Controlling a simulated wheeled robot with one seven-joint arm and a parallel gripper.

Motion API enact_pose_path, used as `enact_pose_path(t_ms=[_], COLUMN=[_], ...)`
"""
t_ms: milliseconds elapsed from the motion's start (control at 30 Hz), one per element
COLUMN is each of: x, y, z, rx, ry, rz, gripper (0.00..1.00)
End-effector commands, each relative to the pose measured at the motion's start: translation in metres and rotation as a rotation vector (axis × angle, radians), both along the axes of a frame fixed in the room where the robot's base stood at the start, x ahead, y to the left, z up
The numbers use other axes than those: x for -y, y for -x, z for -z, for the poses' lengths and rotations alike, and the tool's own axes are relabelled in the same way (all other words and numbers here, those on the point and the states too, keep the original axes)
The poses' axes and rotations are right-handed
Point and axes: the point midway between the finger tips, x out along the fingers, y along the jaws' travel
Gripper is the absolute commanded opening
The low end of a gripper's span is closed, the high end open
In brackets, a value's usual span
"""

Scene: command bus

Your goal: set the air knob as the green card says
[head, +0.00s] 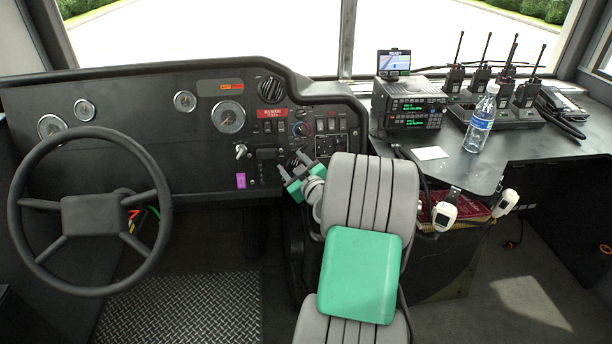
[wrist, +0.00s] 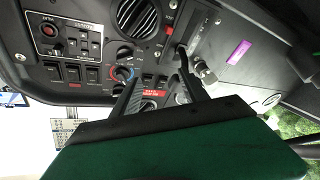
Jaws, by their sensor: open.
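The dash panel carries a round knob with a red and blue ring (head: 300,129), above my gripper in the head view. In the wrist view this ringed knob (wrist: 122,74) is beside a plain dark knob (wrist: 125,52). I cannot tell which of these is the air knob, and their settings are too small to read. My gripper (head: 291,172) is open in front of the dash and hides part of the panel. In the wrist view its two dark fingers (wrist: 157,65) stand apart with nothing held between them. I see no green card in either view.
A steering wheel (head: 90,210) stands at left. A toggle lever (head: 240,151) and a purple tag (head: 240,181) are left of my gripper. The right counter holds a radio unit (head: 410,105), a water bottle (head: 480,122), several handheld radios and a white card (head: 431,153).

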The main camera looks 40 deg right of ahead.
Motion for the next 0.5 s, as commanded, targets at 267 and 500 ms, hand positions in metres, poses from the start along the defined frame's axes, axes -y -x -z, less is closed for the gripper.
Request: enact_pose_path(t_ms=[267,500], x=[0.058,0.075], y=[0.015,-0.028], z=[0.008,0.008], rx=[0.097,0.094], ry=[0.066,0.065], rz=[0.125,0.123], gripper=[0.52,0.52])
